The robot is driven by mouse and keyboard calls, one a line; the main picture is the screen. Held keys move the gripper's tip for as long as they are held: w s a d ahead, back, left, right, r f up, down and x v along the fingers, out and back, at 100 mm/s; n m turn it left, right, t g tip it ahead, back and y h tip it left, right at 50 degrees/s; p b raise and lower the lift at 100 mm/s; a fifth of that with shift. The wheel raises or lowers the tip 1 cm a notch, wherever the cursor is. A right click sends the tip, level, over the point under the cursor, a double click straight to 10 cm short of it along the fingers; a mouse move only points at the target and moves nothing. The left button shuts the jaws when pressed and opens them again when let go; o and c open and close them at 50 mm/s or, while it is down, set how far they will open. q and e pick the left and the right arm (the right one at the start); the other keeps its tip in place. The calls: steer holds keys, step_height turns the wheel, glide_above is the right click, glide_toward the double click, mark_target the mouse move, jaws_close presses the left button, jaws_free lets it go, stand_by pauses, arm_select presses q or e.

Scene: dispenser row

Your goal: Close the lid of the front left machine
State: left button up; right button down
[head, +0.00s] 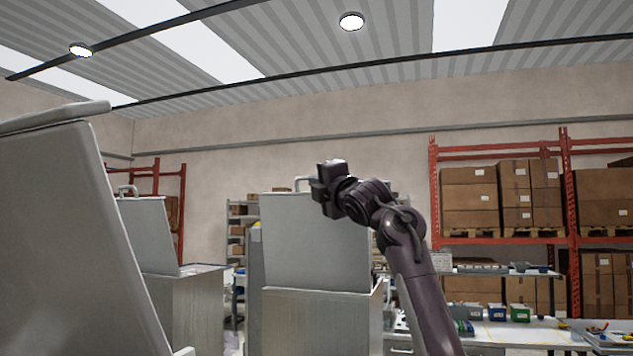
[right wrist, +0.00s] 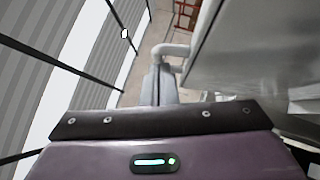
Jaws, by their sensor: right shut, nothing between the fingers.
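A large pale grey lid (head: 60,235) stands raised and tilted at the near left in the head view; most of its machine is out of frame. A grey machine (head: 320,325) in the middle has its lid (head: 310,240) raised nearly upright, with a handle (head: 302,181) at its top edge. My right gripper (head: 325,188) is shut and empty, at the top of this middle lid. In the right wrist view, a pale bent handle (right wrist: 172,50) and a grey panel (right wrist: 255,60) are close ahead; contact cannot be told. My left gripper is out of view.
Another machine (head: 190,310) with a raised lid (head: 148,235) stands farther back on the left. A workbench (head: 510,332) with small bins is at the right. Red racks with cardboard boxes (head: 468,200) stand along the back wall.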

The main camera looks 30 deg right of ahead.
steer(key=w+d, duration=0.1)
steer(key=w+d+r, duration=0.1)
steer(key=w+d, duration=0.1)
steer(key=shift+w+d+r, duration=0.3)
steer(key=shift+w+d, duration=0.6)
steer(key=shift+d, duration=0.25)
